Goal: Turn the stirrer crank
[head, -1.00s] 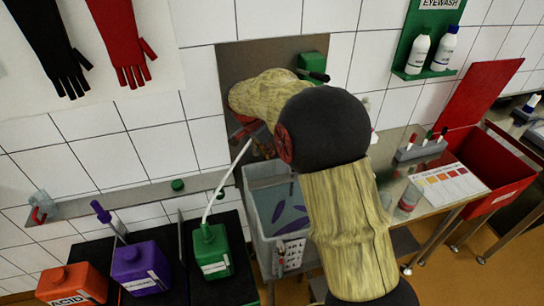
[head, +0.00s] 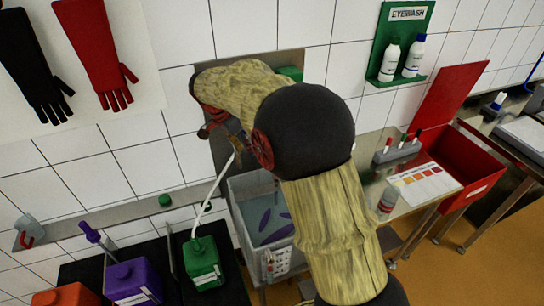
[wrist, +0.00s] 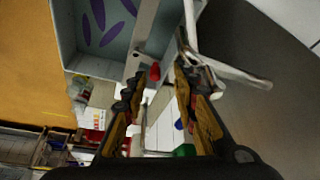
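A grey tub (head: 240,225) with purple paddle shapes inside stands against the wall below my arm. In the wrist view the tub (wrist: 68,40) is at upper left. A small red knob (wrist: 155,72) shows near the tub's grey rail, beyond the gap between my fingers; it may be the crank's handle, but I cannot be sure. My gripper (wrist: 157,84) is open, with nothing visibly held. A pale bent bar (wrist: 235,72) passes by the right fingertip; I cannot tell if they touch. In the head view my gripper (head: 231,135) is by the wall above the tub, partly hidden by my arm.
A green can (head: 203,263) with a pale tube (head: 214,192) stands left of the tub, beside a purple can (head: 133,284) and an orange can (head: 66,296). A steel table (head: 372,175) with a pen rack and a red bin (head: 460,168) are at right.

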